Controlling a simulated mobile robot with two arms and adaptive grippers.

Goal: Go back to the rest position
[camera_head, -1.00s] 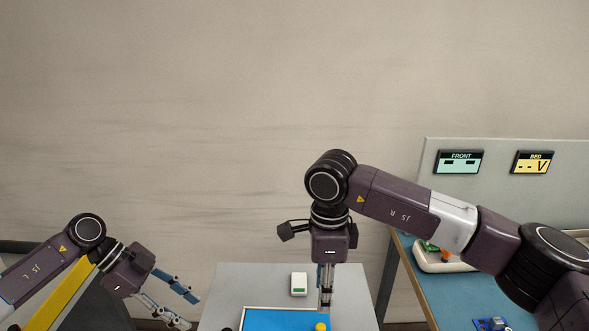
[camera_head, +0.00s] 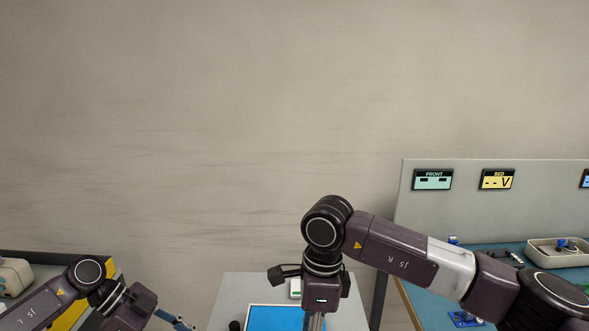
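My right gripper (camera_head: 314,322) points down over the blue mat (camera_head: 275,318) on the grey table. Its fingertips are cut off by the bottom edge, so I cannot tell whether it is open or shut. My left gripper (camera_head: 176,322) is at the lower left, mostly cut off by the bottom edge. Only part of one finger shows, and its opening cannot be judged.
A grey table (camera_head: 232,292) holds a small white device (camera_head: 295,288), partly behind my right wrist. At the right, a blue bench (camera_head: 427,300) carries a white tray (camera_head: 540,258) and a blue board (camera_head: 466,319).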

